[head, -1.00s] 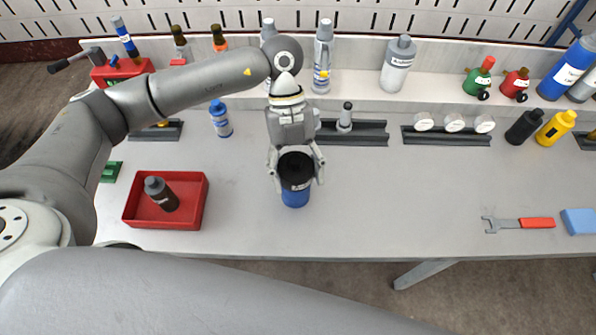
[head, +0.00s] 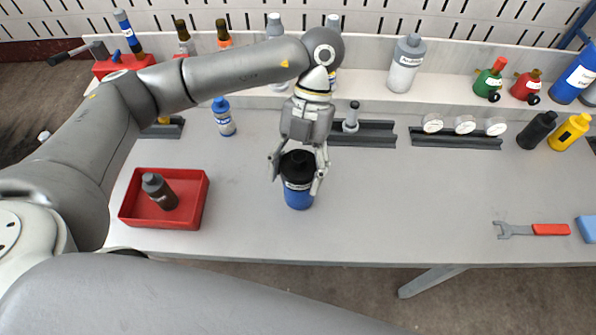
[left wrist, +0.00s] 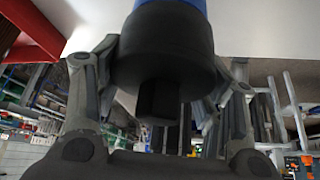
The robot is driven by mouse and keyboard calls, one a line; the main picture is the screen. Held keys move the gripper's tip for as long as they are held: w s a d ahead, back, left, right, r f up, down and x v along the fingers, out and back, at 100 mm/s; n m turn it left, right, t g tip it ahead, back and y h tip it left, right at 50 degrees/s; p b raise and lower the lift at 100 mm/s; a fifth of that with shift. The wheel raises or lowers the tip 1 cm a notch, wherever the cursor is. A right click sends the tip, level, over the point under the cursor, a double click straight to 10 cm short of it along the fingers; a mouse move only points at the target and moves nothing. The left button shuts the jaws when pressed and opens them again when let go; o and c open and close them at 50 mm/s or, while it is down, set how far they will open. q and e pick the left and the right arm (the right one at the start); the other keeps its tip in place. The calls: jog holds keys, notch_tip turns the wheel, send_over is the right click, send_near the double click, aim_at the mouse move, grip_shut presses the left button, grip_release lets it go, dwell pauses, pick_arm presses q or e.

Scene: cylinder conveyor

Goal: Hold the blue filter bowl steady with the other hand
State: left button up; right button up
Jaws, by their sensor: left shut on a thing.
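The blue filter bowl (head: 299,198) stands upright near the front middle of the bench, with a pale label and a black top (head: 298,164). My left gripper (head: 298,180) comes from behind and above, one finger on each side of the bowl, and is shut on it. In the left wrist view the black top (left wrist: 168,50) fills the space between the fingers, with a little of the blue body (left wrist: 200,4) above it. The contact points are partly hidden. My right gripper is not in view.
A red tray (head: 128,222) with a dark bottle (head: 158,192) is to the left. A wrench (head: 530,229) lies at the right. Gauges (head: 465,125) and a dark rail (head: 370,134) are behind. The bench between bowl and wrench is clear.

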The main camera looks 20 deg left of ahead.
pick_arm(q)
jog(key=o, duration=1.3)
jog(key=v, duration=1.2)
jog(key=shift+r, duration=0.1)
